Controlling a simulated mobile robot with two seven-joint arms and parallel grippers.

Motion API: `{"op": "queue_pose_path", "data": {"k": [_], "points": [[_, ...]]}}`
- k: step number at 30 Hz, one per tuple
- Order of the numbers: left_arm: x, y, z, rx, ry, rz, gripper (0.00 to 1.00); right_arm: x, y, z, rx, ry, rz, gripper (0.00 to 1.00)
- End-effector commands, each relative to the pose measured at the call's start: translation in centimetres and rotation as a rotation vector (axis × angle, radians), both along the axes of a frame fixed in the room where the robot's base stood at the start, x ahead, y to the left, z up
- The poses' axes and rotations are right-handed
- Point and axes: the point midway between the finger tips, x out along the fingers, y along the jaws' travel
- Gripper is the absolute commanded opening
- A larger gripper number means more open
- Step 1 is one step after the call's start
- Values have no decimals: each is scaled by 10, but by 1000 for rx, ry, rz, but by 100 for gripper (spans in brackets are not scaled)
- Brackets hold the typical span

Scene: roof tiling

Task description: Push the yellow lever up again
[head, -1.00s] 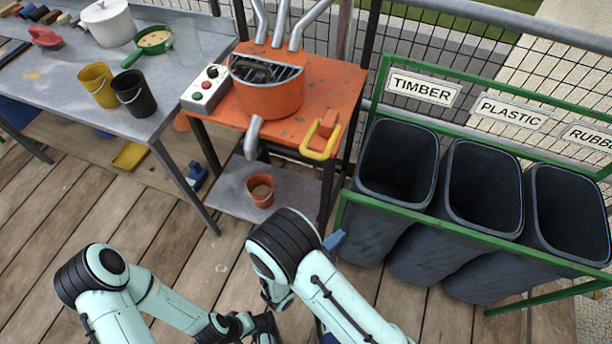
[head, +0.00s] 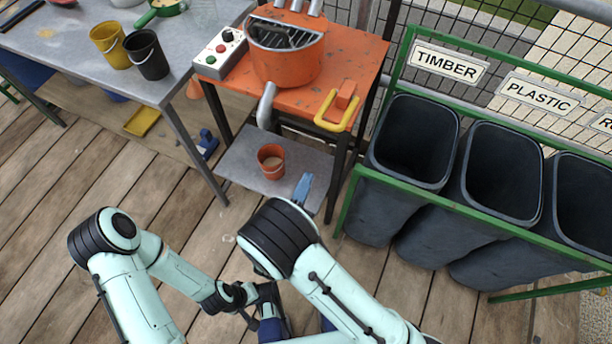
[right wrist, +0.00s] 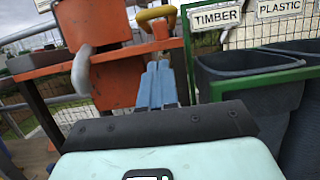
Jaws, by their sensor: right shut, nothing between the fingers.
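The yellow lever (head: 335,112) is a U-shaped handle on an orange mount at the right front of the orange machine table. Its loop hangs out over the table's front edge. It also shows at the top of the right wrist view (right wrist: 155,15). My right gripper (head: 305,180) has blue fingers, shut and empty, pointing up toward the machine. They are below the lever and apart from it. In the right wrist view the fingertips (right wrist: 158,64) lie just under the lever in the picture. My left gripper (head: 268,312) is low in the head view, partly hidden; its jaws are unclear.
An orange hopper (head: 287,66) with a grey spout (head: 266,106) stands left of the lever. A small orange bucket (head: 271,162) sits on the lower shelf. Dark bins (head: 412,150) in a green frame (head: 352,195) stand close on the right. A grey workbench (head: 70,60) is at left.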

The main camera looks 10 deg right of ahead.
Motion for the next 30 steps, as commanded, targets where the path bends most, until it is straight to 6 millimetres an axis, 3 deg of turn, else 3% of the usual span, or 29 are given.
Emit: {"op": "queue_pose_path", "data": {"k": [10, 18, 30], "points": [[2, 1, -2, 3, -6, 3, 0, 58, -42, 23, 2, -2, -5, 0], [-1, -1, 1, -1, 4, -1, 0, 70, -50, 54, 2, 0, -2, 0], [-2, -1, 1, -3, 6, -2, 0, 72, -50, 57, 0, 1, 0, 0]]}}
